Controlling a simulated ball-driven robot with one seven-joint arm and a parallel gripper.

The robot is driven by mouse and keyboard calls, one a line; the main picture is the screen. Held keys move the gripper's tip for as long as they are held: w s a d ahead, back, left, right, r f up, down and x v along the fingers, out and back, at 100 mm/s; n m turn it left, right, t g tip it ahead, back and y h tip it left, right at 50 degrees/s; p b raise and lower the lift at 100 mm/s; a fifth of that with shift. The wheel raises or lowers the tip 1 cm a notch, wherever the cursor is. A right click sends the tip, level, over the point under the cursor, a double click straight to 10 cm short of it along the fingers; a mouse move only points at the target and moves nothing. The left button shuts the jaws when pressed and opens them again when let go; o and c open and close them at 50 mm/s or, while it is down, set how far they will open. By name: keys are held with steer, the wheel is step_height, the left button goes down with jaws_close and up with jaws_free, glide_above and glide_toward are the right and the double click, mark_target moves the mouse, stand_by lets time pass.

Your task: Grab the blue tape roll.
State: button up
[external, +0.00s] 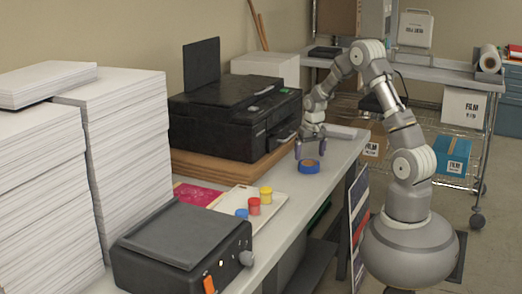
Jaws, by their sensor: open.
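The blue tape roll (308,167) lies flat on the grey table, in front of the black printer and near the table's front edge. My gripper (310,154) is just above the roll, pointing down, with its two dark fingers apart. It looks empty. The small picture does not show clearly whether the fingertips touch the roll.
A black printer (235,116) on a wooden board stands behind the roll. A tray (236,200) with blue, red and yellow pots (253,206) lies to the left. A black laminator (183,250) and tall paper stacks (125,150) stand farther left.

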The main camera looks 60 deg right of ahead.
mark_target(310, 160)
step_height(310, 160, down, 4)
steer(key=shift+d+f+b, duration=0.1)
steer(key=shift+b, duration=0.7)
steer(key=c, duration=0.9)
steer(key=shift+o, duration=0.2)
